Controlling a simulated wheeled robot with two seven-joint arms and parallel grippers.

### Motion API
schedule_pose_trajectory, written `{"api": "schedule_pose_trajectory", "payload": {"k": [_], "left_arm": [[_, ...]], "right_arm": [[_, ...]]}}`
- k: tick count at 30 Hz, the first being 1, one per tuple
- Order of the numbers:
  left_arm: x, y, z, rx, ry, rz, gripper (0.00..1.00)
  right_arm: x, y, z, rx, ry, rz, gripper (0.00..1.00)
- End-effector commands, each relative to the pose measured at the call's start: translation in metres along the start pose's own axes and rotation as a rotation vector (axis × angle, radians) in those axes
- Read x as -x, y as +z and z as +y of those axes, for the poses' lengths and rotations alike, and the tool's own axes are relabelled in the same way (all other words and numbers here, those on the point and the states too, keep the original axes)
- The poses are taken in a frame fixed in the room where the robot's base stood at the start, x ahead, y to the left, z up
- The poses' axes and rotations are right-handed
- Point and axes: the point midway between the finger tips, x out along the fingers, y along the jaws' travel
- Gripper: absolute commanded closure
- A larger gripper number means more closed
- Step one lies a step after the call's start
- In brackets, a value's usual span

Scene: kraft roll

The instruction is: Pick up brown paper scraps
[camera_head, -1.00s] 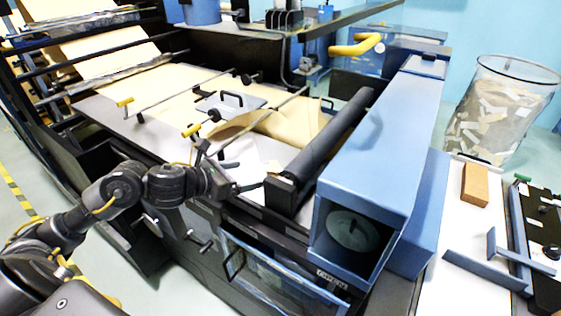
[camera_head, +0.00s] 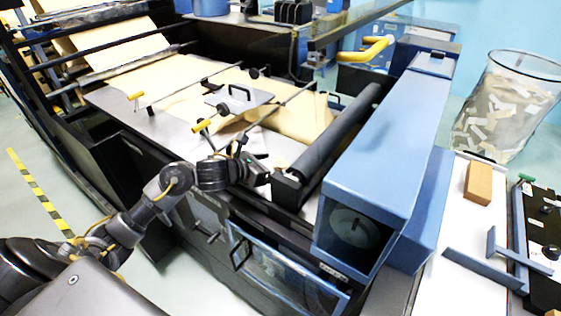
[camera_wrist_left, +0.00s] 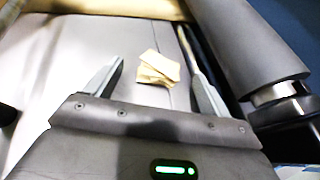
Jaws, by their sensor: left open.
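Small pale-brown paper scraps (camera_wrist_left: 158,69), folded or stacked, lie on the grey machine bed (camera_wrist_left: 62,62) in the left wrist view. My left gripper (camera_wrist_left: 156,76) is open, with one finger on each side of the scraps and a gap to both. In the head view my left gripper (camera_head: 256,173) is over the near edge of the machine bed, beside the end of the dark roller. The scraps between its fingers cannot be made out there. My right gripper is in neither view.
The dark roller (camera_head: 338,133) and blue housing (camera_head: 385,150) stand right of the gripper. A brown paper web (camera_head: 302,118) runs over the bed, under thin bars with yellow handles. A clear bin (camera_head: 503,112) with many paper pieces stands at far right.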

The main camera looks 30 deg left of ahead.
Motion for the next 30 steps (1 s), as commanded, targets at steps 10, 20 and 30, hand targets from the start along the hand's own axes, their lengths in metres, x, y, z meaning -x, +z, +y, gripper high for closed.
{"api": "schedule_pose_trajectory", "payload": {"k": [10, 20, 30], "left_arm": [[-0.022, 0.000, 0.000, -0.002, 0.000, -0.001, 0.18], [-0.021, 0.000, 0.000, -0.001, 0.000, 0.000, 0.48], [-0.021, 0.000, 0.000, -0.001, 0.000, 0.000, 0.66]], "right_arm": [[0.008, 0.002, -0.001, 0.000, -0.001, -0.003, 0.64], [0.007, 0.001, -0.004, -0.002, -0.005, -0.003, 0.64], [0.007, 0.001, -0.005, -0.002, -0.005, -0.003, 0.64]]}}
